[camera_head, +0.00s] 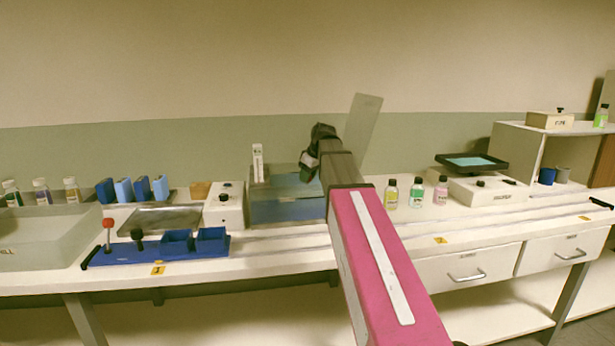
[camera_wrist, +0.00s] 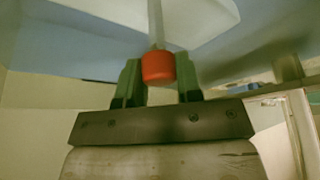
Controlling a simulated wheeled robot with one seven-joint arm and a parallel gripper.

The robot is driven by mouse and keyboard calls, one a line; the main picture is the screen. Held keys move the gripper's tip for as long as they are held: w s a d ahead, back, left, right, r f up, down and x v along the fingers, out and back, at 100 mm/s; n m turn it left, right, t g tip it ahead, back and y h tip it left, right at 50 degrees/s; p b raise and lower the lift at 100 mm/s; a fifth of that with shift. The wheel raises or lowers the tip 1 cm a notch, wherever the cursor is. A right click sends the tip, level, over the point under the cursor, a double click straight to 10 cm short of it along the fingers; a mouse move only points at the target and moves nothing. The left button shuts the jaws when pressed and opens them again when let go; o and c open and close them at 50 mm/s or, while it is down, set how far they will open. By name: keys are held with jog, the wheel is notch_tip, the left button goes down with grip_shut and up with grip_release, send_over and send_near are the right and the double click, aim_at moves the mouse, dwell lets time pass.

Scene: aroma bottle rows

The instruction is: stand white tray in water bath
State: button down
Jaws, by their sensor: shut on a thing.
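My gripper (camera_wrist: 158,88) is shut on the red knob (camera_wrist: 157,67) of a thin rod. The rod runs up to a pale white tray (camera_wrist: 195,22), partly cut off at the top of the wrist view. In the head view my gripper (camera_head: 320,140) is dark, its fingers not clear. A pale, flat, tilted panel (camera_head: 363,125), which looks like the white tray, stands in the air just right of it. The water bath (camera_head: 288,208) is a clear tank with bluish water, below and behind my arm. Its right end is hidden by my arm.
A white control box (camera_head: 224,206) stands left of the bath. A blue rack (camera_head: 150,252) with a red-topped rod (camera_head: 108,223) lies at the front left. Small bottles (camera_head: 416,192) stand right of my arm. A dark tray (camera_head: 471,163) sits on a white device further right.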

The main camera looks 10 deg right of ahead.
jog(key=c, duration=0.8)
grip_release()
jog(key=shift+f, duration=0.1)
jog(key=v, duration=1.2)
